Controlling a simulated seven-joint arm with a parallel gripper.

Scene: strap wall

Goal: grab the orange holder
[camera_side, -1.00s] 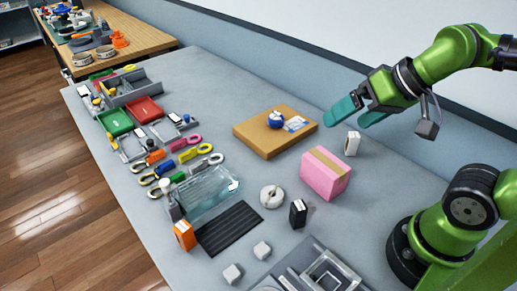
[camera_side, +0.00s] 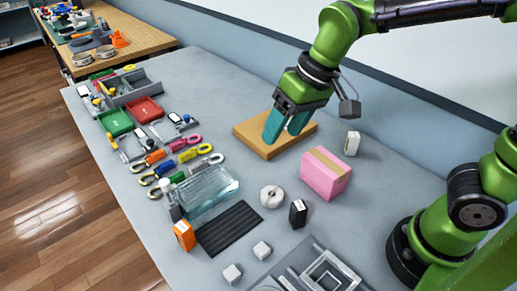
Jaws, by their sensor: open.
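The orange holder (camera_side: 184,235) is a small orange block with a white face, standing near the table's front edge. It is at the left corner of a black ribbed mat, beside the clear tray. My gripper (camera_side: 282,136) has teal fingers pointing down, apart, over the cardboard-brown board (camera_side: 258,146). It is well behind and to the right of the orange holder. Nothing shows between the fingers. The blue round item on the board is hidden behind the gripper.
A clear tray (camera_side: 208,190), black mat (camera_side: 229,229), white ring (camera_side: 271,196), black block (camera_side: 298,213) and pink box (camera_side: 326,172) lie between or near. Colored straps (camera_side: 186,155) and bins (camera_side: 115,122) fill the left. White cubes (camera_side: 232,273) sit in front. Bare table lies left of the board.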

